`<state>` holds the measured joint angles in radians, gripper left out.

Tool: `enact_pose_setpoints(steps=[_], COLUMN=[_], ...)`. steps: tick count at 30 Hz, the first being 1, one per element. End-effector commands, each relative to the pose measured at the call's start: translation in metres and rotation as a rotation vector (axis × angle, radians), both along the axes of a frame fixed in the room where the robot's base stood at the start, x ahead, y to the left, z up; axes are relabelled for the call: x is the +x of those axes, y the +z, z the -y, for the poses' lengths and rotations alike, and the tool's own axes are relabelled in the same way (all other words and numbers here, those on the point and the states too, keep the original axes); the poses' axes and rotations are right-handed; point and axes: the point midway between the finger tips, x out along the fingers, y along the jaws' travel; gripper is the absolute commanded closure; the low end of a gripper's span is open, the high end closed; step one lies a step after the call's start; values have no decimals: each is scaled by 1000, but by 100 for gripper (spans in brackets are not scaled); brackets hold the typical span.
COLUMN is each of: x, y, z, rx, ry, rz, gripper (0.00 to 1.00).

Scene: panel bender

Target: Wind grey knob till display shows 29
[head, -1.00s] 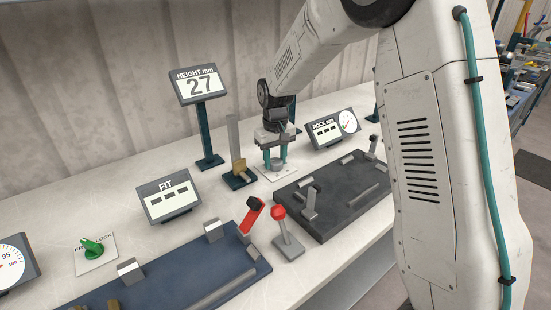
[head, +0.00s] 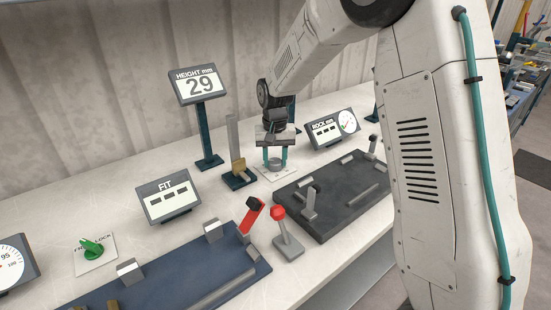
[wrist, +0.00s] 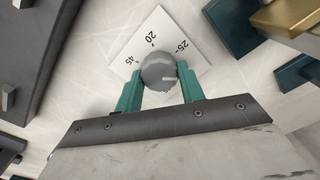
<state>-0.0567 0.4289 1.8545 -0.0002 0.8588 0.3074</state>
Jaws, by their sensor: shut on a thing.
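The grey knob (wrist: 158,72) sits on a white dial plate (wrist: 150,28) with printed numbers; 20 and 25 are readable in the wrist view. My gripper (wrist: 160,84) has its teal fingers on either side of the knob, shut on it. In the head view my gripper (head: 276,160) points straight down over the plate (head: 277,174), and the knob (head: 275,163) shows between the fingers. The height display (head: 199,85) on its dark post reads 29 mm.
A brass-and-steel stop (head: 239,168) stands close left of the knob. A dark fixture plate (head: 330,210) lies to the right. A red-knobbed lever (head: 286,232) and the FIT display (head: 168,197) are nearer. The ROCK display (head: 333,128) is behind right.

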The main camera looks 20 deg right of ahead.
Motion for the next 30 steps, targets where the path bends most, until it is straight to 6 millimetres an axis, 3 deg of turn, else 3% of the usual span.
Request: enact_pose_setpoints(steps=[6,7,9,20,30], x=[1,1,1,1,1], y=[1,1,1,6,60], z=[0,0,0,0,0], rx=[0,0,0,0,0], ry=[1,1,1,1,1], rz=[4,4,4,3,6], gripper=[84,59,40,40,40])
